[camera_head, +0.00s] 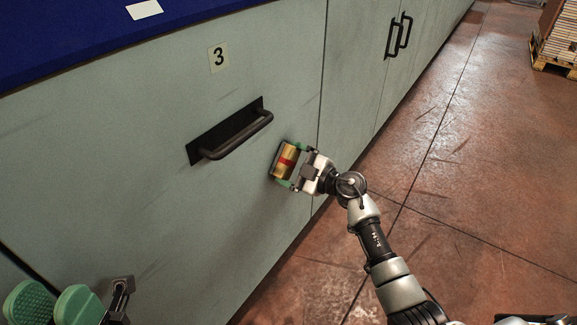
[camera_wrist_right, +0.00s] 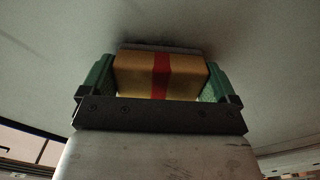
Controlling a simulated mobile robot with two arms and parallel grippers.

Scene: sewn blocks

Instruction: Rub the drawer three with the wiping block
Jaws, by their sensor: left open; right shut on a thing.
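Drawer three is a pale grey-green front (camera_head: 130,130) with a label marked 3 (camera_head: 218,57) and a black bar handle (camera_head: 235,135). My right gripper (camera_head: 288,164) is shut on the wiping block (camera_head: 286,160), a gold block with a red band, at the drawer front to the right of the handle. In the right wrist view the block (camera_wrist_right: 140,75) sits between the green fingers, with its dark far side at the pale surface; it appears to touch. My left gripper (camera_head: 52,305) is open and empty at the lower left, its green pads showing.
A blue countertop (camera_head: 70,45) with a white card (camera_head: 144,9) lies above the drawer. More cabinet fronts with black handles (camera_head: 398,36) continue to the right. The reddish tiled floor (camera_head: 480,180) is open; a loaded pallet (camera_head: 556,45) stands far right.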

